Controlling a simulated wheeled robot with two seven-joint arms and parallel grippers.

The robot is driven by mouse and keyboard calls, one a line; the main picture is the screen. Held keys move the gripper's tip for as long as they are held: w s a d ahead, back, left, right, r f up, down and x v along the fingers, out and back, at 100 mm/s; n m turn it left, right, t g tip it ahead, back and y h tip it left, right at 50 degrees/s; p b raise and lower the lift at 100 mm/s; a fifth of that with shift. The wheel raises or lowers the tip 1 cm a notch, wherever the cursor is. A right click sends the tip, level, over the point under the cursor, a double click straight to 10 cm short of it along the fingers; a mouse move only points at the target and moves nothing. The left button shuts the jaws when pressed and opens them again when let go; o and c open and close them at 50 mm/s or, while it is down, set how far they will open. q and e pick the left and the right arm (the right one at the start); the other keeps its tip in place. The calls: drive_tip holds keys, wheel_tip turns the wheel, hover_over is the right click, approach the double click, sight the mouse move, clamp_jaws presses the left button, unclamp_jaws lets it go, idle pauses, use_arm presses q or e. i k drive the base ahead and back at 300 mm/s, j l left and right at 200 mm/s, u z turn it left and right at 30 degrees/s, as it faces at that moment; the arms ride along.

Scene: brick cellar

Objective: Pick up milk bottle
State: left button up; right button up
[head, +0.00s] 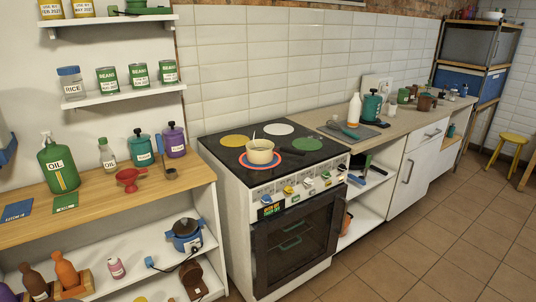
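Neither of my grippers shows in the head view.
A stove (279,200) with a pot (260,152) on a glowing ring stands in the middle. The counter (400,142) holds a teal canister (372,106), a dark board and several jars. A yellow stool (508,149) stands at far right. The tiled floor (430,250) is clear.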

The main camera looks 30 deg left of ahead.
sight(355, 103)
drive_tip(key=u, duration=0.5)
drive_tip(key=i+u, duration=0.4)
drive_tip(key=i, duration=0.15)
drive_tip(key=i+u, duration=0.35)
drive_tip(key=i, duration=0.2)
drive_tip(key=i+l, duration=0.15)
drive_tip(key=i, duration=0.15)
drive_tip(key=i+j+z, duration=0.1)
drive_tip(key=j, duration=0.3)
drive_tip(key=i+j+z, duration=0.15)
drive_tip(key=j, duration=0.25)
drive_tip(key=i+j+z, duration=0.1)
drive_tip(key=j, duration=0.35)
